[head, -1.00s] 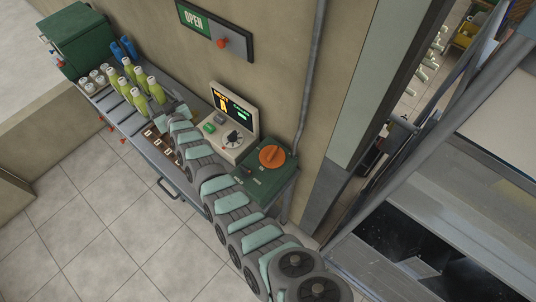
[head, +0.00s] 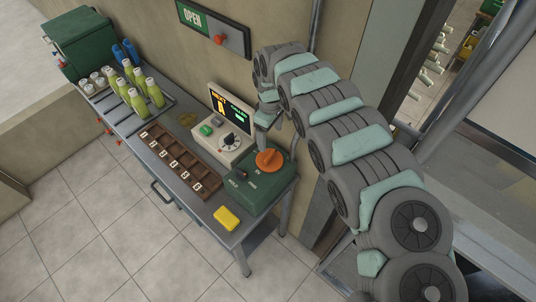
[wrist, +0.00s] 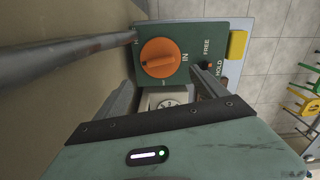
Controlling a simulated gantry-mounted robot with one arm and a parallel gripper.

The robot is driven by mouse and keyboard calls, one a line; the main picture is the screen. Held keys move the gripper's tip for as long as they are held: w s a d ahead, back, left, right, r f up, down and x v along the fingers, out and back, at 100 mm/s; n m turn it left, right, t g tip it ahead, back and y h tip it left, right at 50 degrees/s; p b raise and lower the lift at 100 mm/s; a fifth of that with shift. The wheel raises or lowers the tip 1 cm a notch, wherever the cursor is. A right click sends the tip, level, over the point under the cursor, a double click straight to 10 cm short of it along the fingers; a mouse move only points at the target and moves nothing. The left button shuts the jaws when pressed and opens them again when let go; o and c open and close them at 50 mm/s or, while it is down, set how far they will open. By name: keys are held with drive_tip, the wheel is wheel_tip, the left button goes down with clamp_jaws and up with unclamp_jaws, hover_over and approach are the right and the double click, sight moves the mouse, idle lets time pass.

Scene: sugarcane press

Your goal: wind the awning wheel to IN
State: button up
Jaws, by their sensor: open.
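The awning wheel, an orange knob (head: 269,160), sits on top of a green box (head: 262,195) at the near right end of the bench. The wrist view shows the wheel (wrist: 159,58) with the word IN beside it, and FREE and HOLD marked farther right on the box. A small dark lever with a red part shows by HOLD, partly behind a finger. My gripper (head: 265,118) hangs above and behind the wheel, near the wall. In the wrist view my gripper (wrist: 165,76) is open and empty, its fingers spread either side of the wheel's lower side, apparently not touching it.
A white console (head: 222,137) with a screen and dial stands left of the box. A yellow block (head: 227,218), a brown slotted tray (head: 178,158) and several green bottles (head: 139,92) are on the bench. A pipe (wrist: 70,58) runs along the wall close to my gripper.

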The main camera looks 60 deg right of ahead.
sight(270, 154)
wheel_tip(270, 154, down, 11)
drive_tip(key=shift+r, duration=0.1)
idle(0.4)
drive_tip(key=shift+c, duration=0.3)
drive_tip(key=c, duration=1.3)
